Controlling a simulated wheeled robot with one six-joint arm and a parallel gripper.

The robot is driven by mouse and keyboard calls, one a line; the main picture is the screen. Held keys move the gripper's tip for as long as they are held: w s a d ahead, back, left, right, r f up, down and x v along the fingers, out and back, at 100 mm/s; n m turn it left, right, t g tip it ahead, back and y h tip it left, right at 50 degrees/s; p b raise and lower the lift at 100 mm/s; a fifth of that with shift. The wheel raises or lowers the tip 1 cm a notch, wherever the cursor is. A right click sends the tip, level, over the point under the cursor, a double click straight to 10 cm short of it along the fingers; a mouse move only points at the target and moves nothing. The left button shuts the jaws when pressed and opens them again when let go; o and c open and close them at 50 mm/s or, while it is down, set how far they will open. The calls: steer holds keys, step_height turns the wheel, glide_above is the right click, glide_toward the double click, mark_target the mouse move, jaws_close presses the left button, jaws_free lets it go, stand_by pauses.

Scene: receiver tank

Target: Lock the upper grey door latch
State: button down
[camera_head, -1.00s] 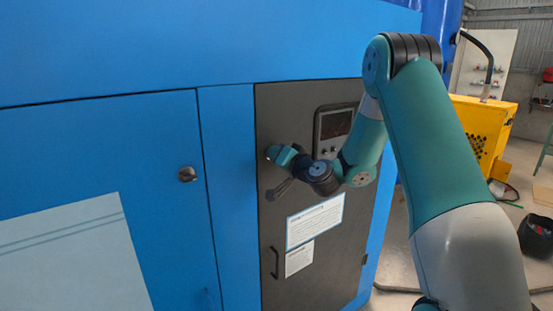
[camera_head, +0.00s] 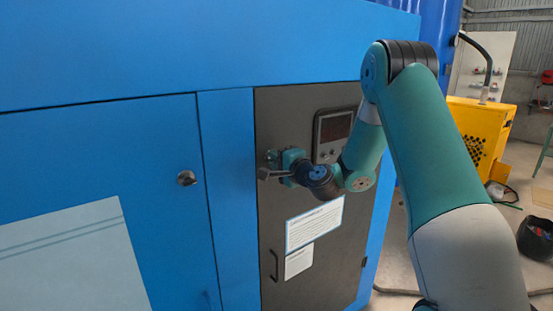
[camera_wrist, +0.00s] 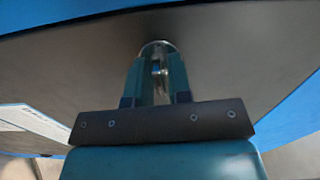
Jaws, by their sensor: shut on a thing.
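The grey door (camera_head: 330,250) is a dark, closed panel set in the blue housing. Its upper latch is a small round metal piece near the door's left edge, mostly hidden by my gripper (camera_head: 272,162) in the head view. In the wrist view the silver latch (camera_wrist: 158,45) shows at the tips of my gripper (camera_wrist: 158,62). The two teal fingers stand on either side of it and are shut on it. The latch's exact angle cannot be told.
A display panel (camera_head: 334,132) sits on the door right of my gripper, close to my arm. Below are white labels (camera_head: 314,224) and a dark handle (camera_head: 274,265). A blue door (camera_head: 100,150) with a round knob (camera_head: 187,178) is at left.

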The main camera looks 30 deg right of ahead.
steer(key=shift+m, duration=0.4)
steer(key=c, duration=1.2)
jaws_free()
steer(key=shift+s+f+b, duration=0.15)
steer(key=shift+s+b, duration=0.15)
steer(key=shift+s+d+b, duration=0.2)
steer(key=shift+s+b, duration=3.45)
steer(key=shift+s, duration=0.55)
steer(key=shift+s+d+b, duration=0.15)
steer(key=shift+s+b, duration=3.5)
steer(key=shift+s, duration=0.55)
